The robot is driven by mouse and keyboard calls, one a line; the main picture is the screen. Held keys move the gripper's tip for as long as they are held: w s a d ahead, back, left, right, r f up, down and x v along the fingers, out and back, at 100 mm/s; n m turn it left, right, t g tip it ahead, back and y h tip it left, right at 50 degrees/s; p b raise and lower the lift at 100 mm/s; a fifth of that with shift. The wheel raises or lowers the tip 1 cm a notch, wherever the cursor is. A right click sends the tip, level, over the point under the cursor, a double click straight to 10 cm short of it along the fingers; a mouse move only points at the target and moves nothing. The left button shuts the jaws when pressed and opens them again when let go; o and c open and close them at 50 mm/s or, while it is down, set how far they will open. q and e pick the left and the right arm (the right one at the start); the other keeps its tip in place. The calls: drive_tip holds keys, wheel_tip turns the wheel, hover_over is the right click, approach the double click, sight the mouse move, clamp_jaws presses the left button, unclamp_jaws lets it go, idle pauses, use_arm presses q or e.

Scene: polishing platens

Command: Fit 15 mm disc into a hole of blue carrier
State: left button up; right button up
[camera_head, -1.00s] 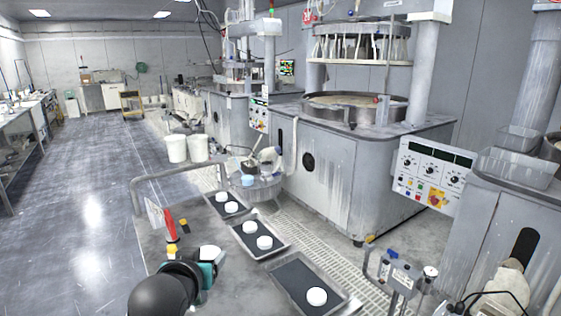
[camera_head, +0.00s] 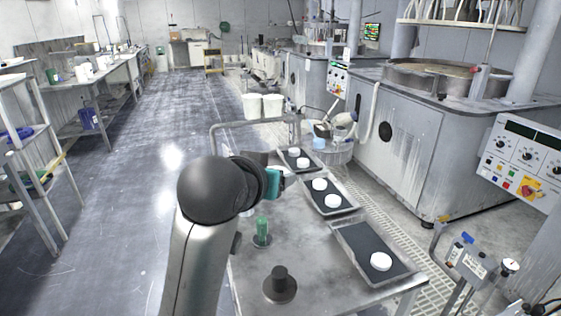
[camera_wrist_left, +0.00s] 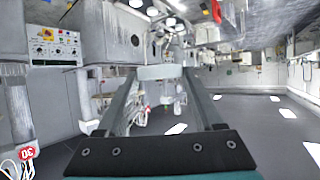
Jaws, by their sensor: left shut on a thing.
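My left gripper (camera_wrist_left: 160,78) is shut on a pale disc (camera_wrist_left: 158,71), seen edge-on between the fingertips in the left wrist view. In the head view my left wrist, with its teal band, is above the far part of the metal table, and it hides most of the fingers and the held disc. I cannot make out a blue carrier in either view. My right gripper is not in view.
A green-topped bottle (camera_head: 262,232) and a black-knobbed round weight (camera_head: 280,288) stand on the table (camera_head: 315,275). A metal rail (camera_head: 250,124) rises at its far end. A polishing machine (camera_head: 425,150) stands at the right. Open floor lies to the left.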

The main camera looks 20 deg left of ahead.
use_arm(q)
drive_tip(key=f+p, duration=0.2)
drive_tip(key=f, duration=0.5)
drive_tip(key=f+p, duration=0.3)
drive_tip(key=f, duration=0.3)
drive_tip(key=w+f+p, duration=0.1)
drive_tip(key=f+p, duration=0.1)
drive_tip(key=f, duration=0.5)
drive_tip(key=shift+w+d+f, duration=0.1)
drive_tip(key=shift+d+f, duration=0.15)
drive_tip(key=shift+f, duration=0.05)
drive_tip(key=shift+s+f, duration=0.2)
drive_tip(key=shift+f, duration=0.15)
drive_tip(key=shift+p, duration=0.4)
drive_tip(key=shift+f+b, duration=1.4)
drive_tip(key=shift+f, duration=0.9)
drive_tip(key=shift+f, duration=0.3)
